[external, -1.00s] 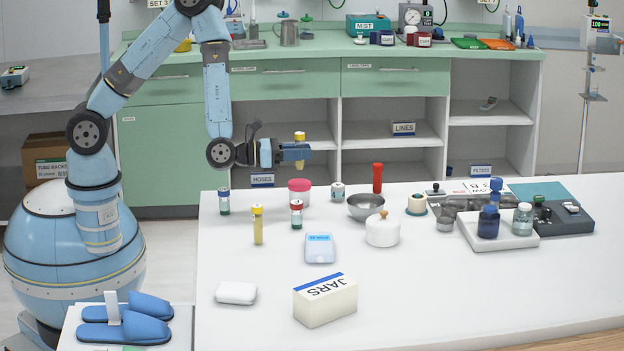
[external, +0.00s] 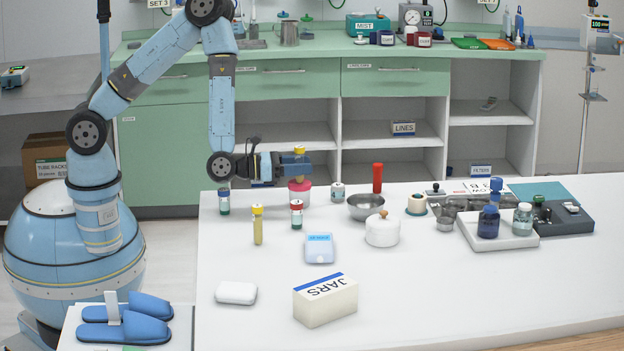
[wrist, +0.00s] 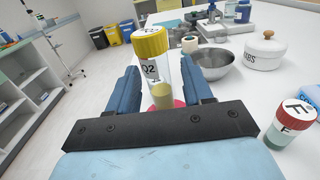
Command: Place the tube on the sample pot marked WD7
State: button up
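My gripper (external: 299,165) is shut on an upright clear tube with a yellow cap (external: 299,150) and pale yellow contents. In the wrist view the tube (wrist: 158,72) stands between the two blue fingers (wrist: 163,88), its label partly readable as "2". A pot with a pinkish-red lid (external: 300,185) is directly below the gripper in the external view, partly covered by it. A bit of this red lid (wrist: 179,103) shows behind the tube's lower end in the wrist view. I cannot read WD7 on any pot, nor tell whether the tube touches the lid.
A small white jar (external: 337,191), a metal bowl (external: 367,207) and a white lidded pot (external: 382,230) are to the right.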

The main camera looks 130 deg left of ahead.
jog(key=shift+r, duration=0.1)
jog(key=v, duration=1.2)
jog(key=w+d+r+m+t+h, duration=0.1)
jog(key=w+d+r+m+h, duration=0.6)
jog(key=m, duration=0.6)
jog(key=s+d+r+m+g+h, duration=0.1)
jog(key=s+d+r+m+h, duration=0.1)
jog(key=s+d+r+m, duration=0.3)
jog(key=s+d+r+m+g+h, duration=0.1)
jog(key=d+m+h, duration=0.15)
jog(key=m, duration=0.45)
jog(key=s+d+r+m+g, duration=0.1)
jog(key=s+r+m+g, duration=0.1)
jog(key=s+m, duration=0.4)
jog(key=s+d+r+m+g+h, duration=0.1)
jog(key=s+r+m, duration=0.4)
jog(key=s, duration=0.7)
jog(key=s+d+r+m+g, duration=0.3)
jog(key=s+r+m, duration=0.1)
jog(key=s+m, duration=0.5)
jog(key=shift+s, duration=0.2)
